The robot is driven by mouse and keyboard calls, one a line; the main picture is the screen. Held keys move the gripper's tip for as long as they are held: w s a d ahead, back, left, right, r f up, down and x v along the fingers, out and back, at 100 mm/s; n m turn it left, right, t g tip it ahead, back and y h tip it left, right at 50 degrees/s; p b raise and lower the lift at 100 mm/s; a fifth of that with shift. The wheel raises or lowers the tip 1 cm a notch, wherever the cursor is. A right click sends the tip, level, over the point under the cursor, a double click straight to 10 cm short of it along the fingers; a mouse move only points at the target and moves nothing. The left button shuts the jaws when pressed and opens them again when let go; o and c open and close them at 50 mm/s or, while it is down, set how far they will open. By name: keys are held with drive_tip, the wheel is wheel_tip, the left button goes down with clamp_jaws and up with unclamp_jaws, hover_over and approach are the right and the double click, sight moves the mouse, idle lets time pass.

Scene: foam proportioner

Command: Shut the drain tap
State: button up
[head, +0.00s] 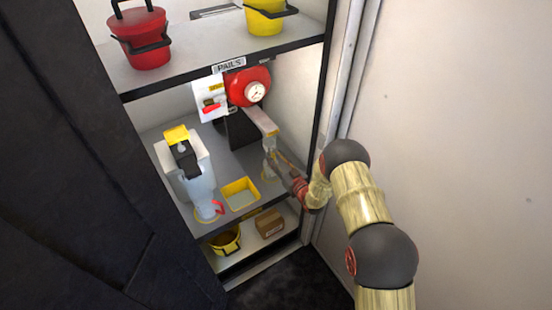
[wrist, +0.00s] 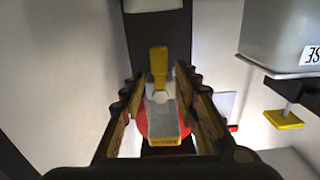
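A yellow lever (wrist: 158,60) with a hex nut sits on a grey bar (wrist: 162,115) in the wrist view, and I take it for the drain tap. The bar also shows in the head view (head: 262,122), reaching forward from the red round body (head: 246,87) with a dial. My gripper (wrist: 157,85) is open, with one finger on each side of the bar and lever. I see gaps on both sides, but cannot tell how deep the lever lies. In the head view my gripper (head: 275,162) is at the bar's front end and covers the lever there.
A yellow tray (head: 240,204) lies on the shelf below. A pale tank (head: 197,180) with a yellow cap and a red handle (head: 218,207) stands left. Pails stand above and below. The cabinet wall (head: 328,130) is close on the right.

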drive_tip(key=c, duration=0.6)
clamp_jaws()
drive_tip(key=shift+m, duration=0.3)
drive_tip(key=shift+s+a+r+m+b, duration=0.25)
drive_tip(key=shift+m+b, duration=0.2)
drive_tip(key=shift+m, duration=1.4)
drive_tip(key=shift+s+a+r+m+b, duration=0.1)
drive_tip(key=shift+a+r+m+b, duration=0.25)
drive_tip(key=shift+m, duration=1.55)
drive_tip(key=shift+s+a+r+m+b, duration=0.25)
drive_tip(key=shift+m+b, duration=0.25)
drive_tip(key=shift+m, duration=1.35)
drive_tip(key=shift+w+f, duration=0.1)
drive_tip(key=o, duration=0.7)
unclamp_jaws()
